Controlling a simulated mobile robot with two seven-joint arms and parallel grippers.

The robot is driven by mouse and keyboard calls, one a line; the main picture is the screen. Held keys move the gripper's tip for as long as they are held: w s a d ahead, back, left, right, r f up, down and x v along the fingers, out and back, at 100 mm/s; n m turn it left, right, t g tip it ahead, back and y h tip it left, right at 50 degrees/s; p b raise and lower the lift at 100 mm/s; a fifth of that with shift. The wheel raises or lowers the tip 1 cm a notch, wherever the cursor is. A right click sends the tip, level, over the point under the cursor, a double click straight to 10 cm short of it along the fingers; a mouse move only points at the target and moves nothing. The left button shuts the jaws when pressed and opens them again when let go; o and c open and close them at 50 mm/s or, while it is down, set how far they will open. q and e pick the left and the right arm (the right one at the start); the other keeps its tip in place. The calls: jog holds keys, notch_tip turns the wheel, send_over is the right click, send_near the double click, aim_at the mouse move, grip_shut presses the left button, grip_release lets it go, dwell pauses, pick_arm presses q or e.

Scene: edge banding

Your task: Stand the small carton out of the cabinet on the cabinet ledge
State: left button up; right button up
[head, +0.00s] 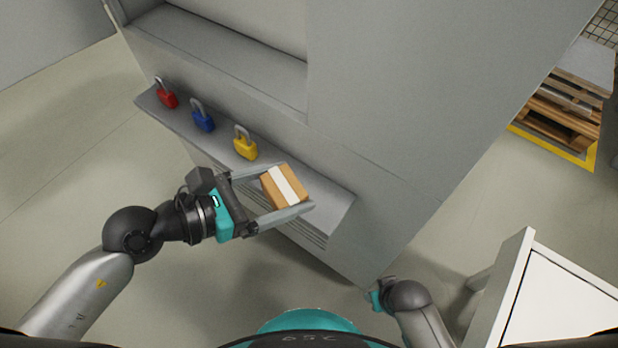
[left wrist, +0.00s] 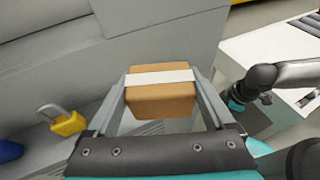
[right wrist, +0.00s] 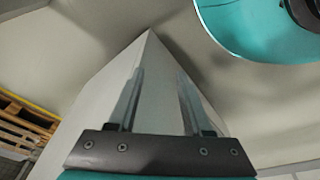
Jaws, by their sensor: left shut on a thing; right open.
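The small carton (head: 284,186) is brown with a white band across it. It sits between the fingers of my left gripper (head: 290,191), which is shut on it at the right part of the cabinet ledge (head: 334,203). It also shows in the left wrist view (left wrist: 161,100), between both fingers. I cannot tell whether the carton touches the ledge. The grey cabinet (head: 400,90) rises behind, with an open recess (head: 220,50) above the ledge. My right gripper (right wrist: 160,90) is open and empty in the right wrist view, with the cabinet's grey corner beyond it.
A red padlock (head: 167,98), a blue padlock (head: 203,120) and a yellow padlock (head: 245,148) stand in a row on the ledge, left of the carton. A white cabinet or table (head: 560,300) is at the lower right. Wooden pallets (head: 562,112) lie at the far right.

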pick_arm(q)
jog(key=w+d, duration=0.2)
jog(key=w, duration=0.1)
jog(key=w+d, duration=0.1)
jog(key=w, duration=0.1)
jog(key=shift+w+d+b, duration=0.1)
jog(key=shift+d+b, duration=0.3)
notch_tip(320, 180, down, 3)
jog(key=shift+a+r+b, duration=0.1)
jog(key=shift+r+b, duration=0.1)
jog(key=shift+b, duration=0.6)
jog(key=shift+f+b, duration=0.35)
jog(key=shift+f, duration=0.2)
notch_tip(320, 180, down, 3)
jog(key=shift+b, duration=1.05)
jog(key=shift+f, duration=0.15)
pick_arm(e)
jog(key=w+a+r+t, duration=0.1)
jog(key=w+r, duration=0.3)
jog(key=r, duration=0.7)
jog(key=shift+t, duration=0.4)
pick_arm(q)
jog(key=shift+f, duration=0.1)
pick_arm(e)
jog(key=shift+w, duration=0.1)
pick_arm(q)
jog(key=o, duration=1.1)
pick_arm(e)
jog(key=shift+r, duration=0.2)
